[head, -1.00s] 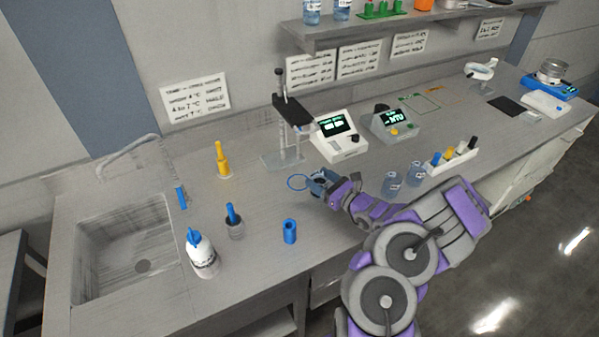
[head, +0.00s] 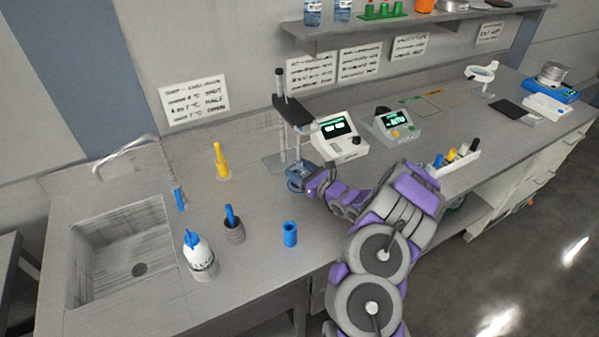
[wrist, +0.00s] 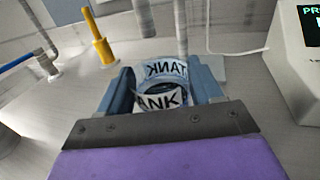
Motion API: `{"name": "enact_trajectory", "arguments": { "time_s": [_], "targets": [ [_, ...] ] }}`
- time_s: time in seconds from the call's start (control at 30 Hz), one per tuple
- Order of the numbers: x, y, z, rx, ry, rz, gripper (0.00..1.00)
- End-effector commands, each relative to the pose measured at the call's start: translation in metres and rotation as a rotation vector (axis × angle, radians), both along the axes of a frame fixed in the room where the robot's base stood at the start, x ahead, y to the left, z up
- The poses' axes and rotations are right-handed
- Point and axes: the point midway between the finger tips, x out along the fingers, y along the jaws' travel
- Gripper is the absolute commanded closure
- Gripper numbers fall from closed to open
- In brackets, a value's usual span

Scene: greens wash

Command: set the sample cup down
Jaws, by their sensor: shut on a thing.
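My gripper (wrist: 163,92) is shut on a clear bluish sample cup (wrist: 172,69) with "TANK" lettering on it. The cup sits upright between the two blue fingers in the wrist view. In the head view, my gripper (head: 300,182) and the cup are at the middle of the grey bench (head: 262,215), just in front of the stand with a dark arm (head: 292,112). The cup is partly covered by my gripper there. I cannot tell whether its base touches the bench.
A white meter (head: 340,145) and a grey meter (head: 392,128) stand right of the stand. A yellow tool (head: 221,165), dark pot (head: 233,232), white bottle (head: 200,262) and blue cylinder (head: 290,234) stand left. The sink (head: 125,250) is far left. Bare bench lies between.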

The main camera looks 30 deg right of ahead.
Motion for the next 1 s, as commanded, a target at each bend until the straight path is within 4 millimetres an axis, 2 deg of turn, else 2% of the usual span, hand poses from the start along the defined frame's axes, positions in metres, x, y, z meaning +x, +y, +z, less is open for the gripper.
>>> {"name": "enact_trajectory", "arguments": {
  "time_s": [0.4, 0.43, 0.5, 0.67, 1.0],
  "targets": [
    [0.0, -0.0004, -0.0037, -0.001, -0.001, -0.001, 0.69],
    [0.0, -0.0005, -0.0032, -0.001, -0.001, -0.001, 0.32],
    [-0.0001, -0.0004, -0.003, -0.001, -0.001, -0.001, 0.25],
    [0.0, -0.0005, -0.0029, -0.001, -0.001, -0.001, 0.1],
    [-0.0024, -0.0019, -0.0004, -0.001, -0.001, -0.002, 0.09]
  ]
}}
